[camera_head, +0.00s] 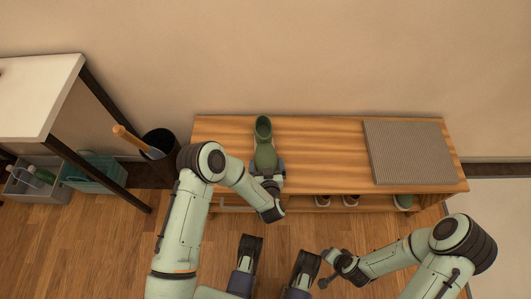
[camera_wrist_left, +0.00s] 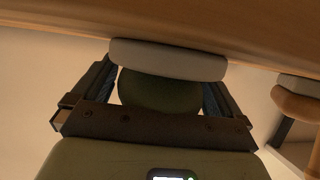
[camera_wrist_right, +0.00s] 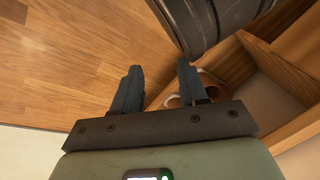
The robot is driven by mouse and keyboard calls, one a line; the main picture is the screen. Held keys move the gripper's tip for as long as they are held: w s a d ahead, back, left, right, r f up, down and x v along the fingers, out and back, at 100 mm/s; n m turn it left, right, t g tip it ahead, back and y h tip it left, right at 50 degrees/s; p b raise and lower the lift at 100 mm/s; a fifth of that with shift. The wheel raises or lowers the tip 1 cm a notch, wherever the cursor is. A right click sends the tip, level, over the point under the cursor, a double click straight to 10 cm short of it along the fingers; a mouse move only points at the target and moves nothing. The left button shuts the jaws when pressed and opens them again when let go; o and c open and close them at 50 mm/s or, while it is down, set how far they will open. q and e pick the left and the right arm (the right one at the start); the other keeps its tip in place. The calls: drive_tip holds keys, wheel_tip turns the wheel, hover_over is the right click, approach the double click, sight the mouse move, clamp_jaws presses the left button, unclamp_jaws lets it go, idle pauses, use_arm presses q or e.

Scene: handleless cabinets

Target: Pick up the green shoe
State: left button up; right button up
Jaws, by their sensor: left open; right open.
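The green shoe (camera_head: 264,138) stands on the wooden bench (camera_head: 320,150), its opening toward the wall and its toe toward me. My left gripper (camera_head: 267,170) is open at the toe end, with a finger on each side. In the left wrist view the shoe's dark green toe (camera_wrist_left: 158,92) and pale sole (camera_wrist_left: 168,58) lie between the fingers; contact cannot be told. My right gripper (camera_head: 335,264) is open and empty, low in front of the bench. In the right wrist view its fingers (camera_wrist_right: 158,88) are apart.
A ribbed grey cushion (camera_head: 408,152) covers the bench's right end. Several shoes (camera_head: 350,200) sit on the shelf below, one greenish (camera_head: 403,201). A dark bin (camera_head: 160,142) and a white table (camera_head: 35,95) stand left. The bench middle is clear.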

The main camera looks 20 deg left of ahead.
use_arm(q)
drive_tip(key=shift+c, duration=0.3)
drive_tip(key=c, duration=1)
drive_tip(key=shift+o, duration=0.2)
drive_tip(key=shift+r, duration=0.1)
